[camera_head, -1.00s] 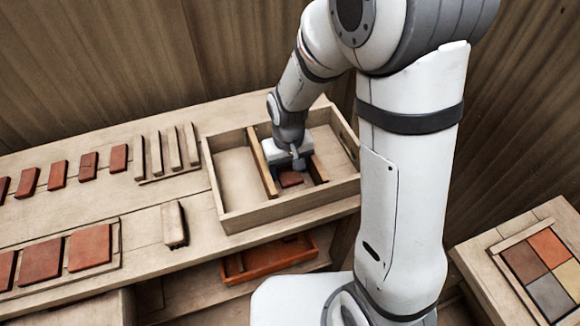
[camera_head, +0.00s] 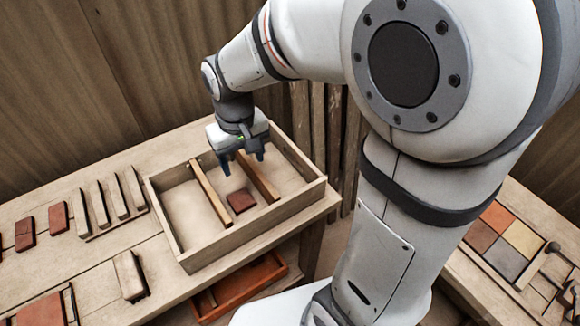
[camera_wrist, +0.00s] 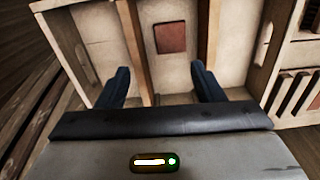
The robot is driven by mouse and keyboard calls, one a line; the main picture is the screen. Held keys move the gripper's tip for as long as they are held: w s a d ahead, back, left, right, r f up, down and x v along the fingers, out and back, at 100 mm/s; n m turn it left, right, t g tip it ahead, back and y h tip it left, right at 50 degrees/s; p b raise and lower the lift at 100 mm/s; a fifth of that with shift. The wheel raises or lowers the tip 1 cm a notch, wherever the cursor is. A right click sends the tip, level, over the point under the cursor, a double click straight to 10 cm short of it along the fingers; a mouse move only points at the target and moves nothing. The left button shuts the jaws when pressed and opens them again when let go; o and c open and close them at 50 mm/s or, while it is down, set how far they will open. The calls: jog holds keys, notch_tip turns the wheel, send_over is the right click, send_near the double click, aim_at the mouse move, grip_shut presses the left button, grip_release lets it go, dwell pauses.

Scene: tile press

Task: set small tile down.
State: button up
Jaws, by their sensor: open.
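The small tile (camera_head: 240,201) is a reddish-brown square lying flat on the floor of the wooden box's middle compartment, between two wooden dividers. It also shows in the wrist view (camera_wrist: 170,38), apart from my fingers. My gripper (camera_head: 241,164) is open and empty, above the back part of the box (camera_head: 255,222). In the wrist view its two dark fingers (camera_wrist: 158,82) stand wide apart, with the tile beyond them.
The dividers (camera_head: 210,192) rise on both sides of the tile. A pale block (camera_head: 130,275) is in front. An orange tray (camera_head: 240,286) sits below. A panel of coloured tiles (camera_head: 503,241) is at right.

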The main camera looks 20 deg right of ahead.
jog(key=s+d+r+m+t, duration=0.2)
jog(key=s+d+r, duration=0.2)
jog(key=s+d, duration=0.6)
jog(key=shift+s+r+m, duration=0.2)
jog(key=shift+s+m, duration=0.15)
jog(key=shift+m, duration=0.05)
jog(key=shift+d, duration=0.1)
